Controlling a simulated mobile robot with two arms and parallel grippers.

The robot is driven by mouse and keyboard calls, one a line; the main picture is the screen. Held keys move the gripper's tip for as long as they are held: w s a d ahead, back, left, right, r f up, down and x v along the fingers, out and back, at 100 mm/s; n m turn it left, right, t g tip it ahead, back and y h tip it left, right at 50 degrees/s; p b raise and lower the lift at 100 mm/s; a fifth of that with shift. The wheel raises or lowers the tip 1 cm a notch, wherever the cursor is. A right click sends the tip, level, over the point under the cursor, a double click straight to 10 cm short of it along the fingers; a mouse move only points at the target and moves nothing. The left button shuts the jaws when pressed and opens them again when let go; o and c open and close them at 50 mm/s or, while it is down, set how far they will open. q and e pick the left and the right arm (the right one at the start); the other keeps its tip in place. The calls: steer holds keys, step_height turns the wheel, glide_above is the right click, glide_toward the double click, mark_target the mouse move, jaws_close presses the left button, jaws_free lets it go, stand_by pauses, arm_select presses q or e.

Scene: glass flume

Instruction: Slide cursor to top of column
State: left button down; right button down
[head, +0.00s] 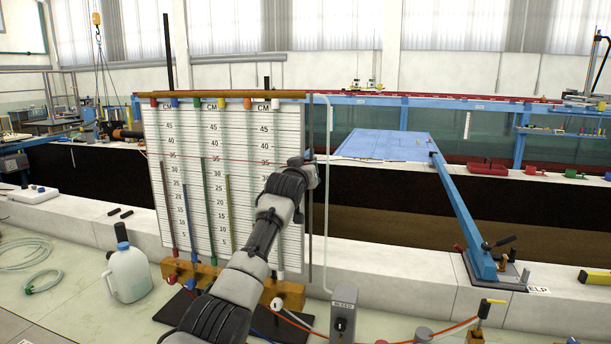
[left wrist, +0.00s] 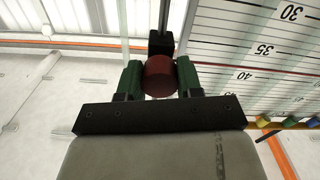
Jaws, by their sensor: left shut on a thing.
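The manometer board (head: 238,120) stands upright in the head view, with CM scales and several coloured tubes. A thin red cursor line (head: 230,160) crosses it close to the 35 marks. My left gripper (head: 308,168) is at the board's right edge, beside the dark vertical rod, level with the line. In the left wrist view, the green fingers of my left gripper (left wrist: 159,80) are shut on a round dark red knob (left wrist: 160,76). A black block (left wrist: 160,43) sits just behind the knob on a rod. In the head view my arm hides the knob. My right gripper is not in view.
A wooden bar (head: 225,94) caps the board, with coloured stoppers below it. A clear tube (head: 327,200) runs down right of the board to a grey BLEED box (head: 343,312). A white jug (head: 128,273) stands at left. A blue lever (head: 465,215) is at right.

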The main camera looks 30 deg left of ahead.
arm_select(q)
steer(key=c, duration=0.7)
jaws_free()
steer(key=shift+c, duration=0.2)
steer(key=shift+s+f+b, duration=0.1)
steer(key=shift+s+b, duration=0.15)
steer(key=shift+b, duration=0.05)
steer(key=b+v, duration=0.5)
steer(key=v, duration=0.5)
steer(key=shift+s, duration=0.15)
